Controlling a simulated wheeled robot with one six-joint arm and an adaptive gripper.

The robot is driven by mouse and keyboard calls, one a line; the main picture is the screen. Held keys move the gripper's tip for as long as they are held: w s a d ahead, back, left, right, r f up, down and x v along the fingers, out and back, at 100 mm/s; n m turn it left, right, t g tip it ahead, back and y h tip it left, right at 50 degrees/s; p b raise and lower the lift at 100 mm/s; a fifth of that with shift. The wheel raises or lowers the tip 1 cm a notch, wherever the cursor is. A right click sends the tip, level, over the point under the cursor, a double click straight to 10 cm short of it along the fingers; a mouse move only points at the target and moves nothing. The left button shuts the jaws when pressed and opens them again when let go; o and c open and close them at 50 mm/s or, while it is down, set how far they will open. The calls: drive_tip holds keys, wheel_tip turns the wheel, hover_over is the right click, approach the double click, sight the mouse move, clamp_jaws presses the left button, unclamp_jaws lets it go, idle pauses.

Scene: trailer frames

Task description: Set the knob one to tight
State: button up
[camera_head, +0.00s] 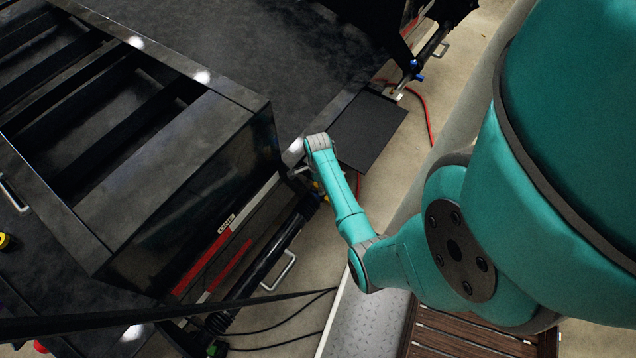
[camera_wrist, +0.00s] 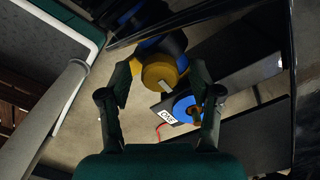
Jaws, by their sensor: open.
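In the wrist view my gripper (camera_wrist: 159,76) is open, with one dark finger on each side of a round yellow knob (camera_wrist: 158,73). The knob has a pale pointer mark on its face and dark and blue parts behind it. I cannot tell whether the fingers touch it. In the head view a small yellow patch (camera_head: 319,190) shows by my wrist; the knob is mostly hidden there.
The black trailer frame (camera_head: 190,175) fills the left of the head view. A dark flat plate (camera_head: 368,130) lies right of my wrist, with a red hose (camera_head: 424,115) beyond. A metal handle (camera_head: 281,271) juts out below. Bare floor shows between.

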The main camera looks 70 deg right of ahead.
wheel_tip(320, 180, up, 12)
idle(0.5)
idle(0.5)
drive_tip(key=a+f+n+t+h, duration=0.1)
drive_tip(key=a+f+n, duration=0.2)
drive_tip(key=a, duration=0.3)
drive_tip(key=a+f+n+t+h, duration=0.1)
drive_tip(key=a+f+n, duration=0.15)
drive_tip(key=a, duration=0.35)
drive_tip(key=s+a+r+n+t+h, duration=0.1)
drive_tip(key=s+a+r+n+t, duration=0.1)
drive_tip(key=a+n, duration=0.3)
drive_tip(key=s+a+r+n+t, duration=0.1)
drive_tip(key=s+a+n+t, duration=0.15)
drive_tip(key=a, duration=0.45)
drive_tip(key=s+a+r+n+t+y, duration=0.1)
drive_tip(key=s+a+r+n, duration=0.3)
drive_tip(key=r, duration=0.5)
drive_tip(key=s+a+r+n+t+y, duration=0.1)
drive_tip(key=s+a+r+n+t, duration=0.3)
drive_tip(key=r, duration=0.5)
drive_tip(key=s+a+r+n+t+y, duration=0.1)
drive_tip(key=s+a+r+n+t, duration=0.2)
drive_tip(key=r, duration=0.6)
drive_tip(key=s+a+n, duration=0.1)
drive_tip(key=s+n, duration=0.1)
drive_tip(key=n, duration=0.1)
drive_tip(key=shift+a+n, duration=0.25)
drive_tip(key=shift+n, duration=0.05)
